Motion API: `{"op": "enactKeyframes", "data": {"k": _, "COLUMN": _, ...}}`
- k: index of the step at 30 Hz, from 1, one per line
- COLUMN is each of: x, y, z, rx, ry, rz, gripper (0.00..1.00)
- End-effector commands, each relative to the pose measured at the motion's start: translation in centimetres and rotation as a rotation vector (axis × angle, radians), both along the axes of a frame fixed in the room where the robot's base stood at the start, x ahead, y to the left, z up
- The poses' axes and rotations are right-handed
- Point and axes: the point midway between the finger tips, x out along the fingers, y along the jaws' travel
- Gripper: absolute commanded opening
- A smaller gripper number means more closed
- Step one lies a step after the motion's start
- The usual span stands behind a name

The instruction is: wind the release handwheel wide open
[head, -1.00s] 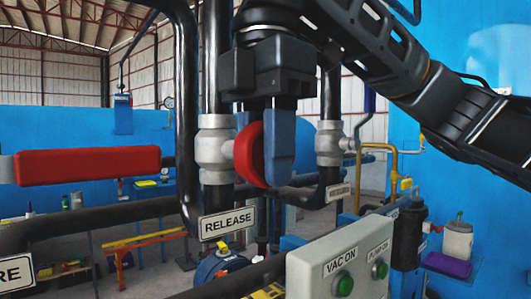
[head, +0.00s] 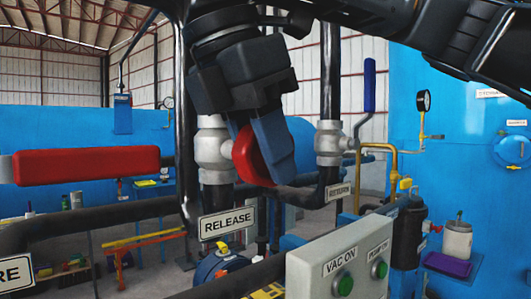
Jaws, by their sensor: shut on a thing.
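The red release handwheel (head: 247,158) sits on the right side of the grey release valve body (head: 212,152), on a black vertical pipe. A white RELEASE plate (head: 227,223) is below it. My gripper (head: 262,150) comes down from above, tilted, with its blue fingers at the wheel. It is shut on the wheel's rim. The near finger covers the right part of the wheel, and the far finger is mostly hidden.
A grey panel (head: 325,255) with VAC ON and green buttons stands below right. A second grey valve (head: 329,143) with a blue lever (head: 369,85) is right of the wheel. A long red handle (head: 87,165) lies at left. Black pipes run close around the wheel.

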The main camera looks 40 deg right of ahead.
Motion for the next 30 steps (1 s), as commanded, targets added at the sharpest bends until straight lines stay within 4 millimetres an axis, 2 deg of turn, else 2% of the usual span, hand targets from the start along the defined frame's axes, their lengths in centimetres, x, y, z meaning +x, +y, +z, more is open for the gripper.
{"op": "enactKeyframes", "data": {"k": 5, "x": 0.02, "y": 0.03, "z": 0.03, "rx": 0.002, "ry": -0.001, "rz": 0.000, "gripper": 0.00}}
{"op": "enactKeyframes", "data": {"k": 6, "x": 0.02, "y": 0.03, "z": 0.03, "rx": 0.002, "ry": -0.001, "rz": 0.000, "gripper": 0.33}}
{"op": "enactKeyframes", "data": {"k": 12, "x": 0.02, "y": 0.01, "z": 0.03, "rx": 0.002, "ry": -0.001, "rz": 0.000, "gripper": 0.51}}
{"op": "enactKeyframes", "data": {"k": 30, "x": 0.01, "y": 0.00, "z": -0.02, "rx": 0.012, "ry": 0.000, "rz": 0.000, "gripper": 0.51}}
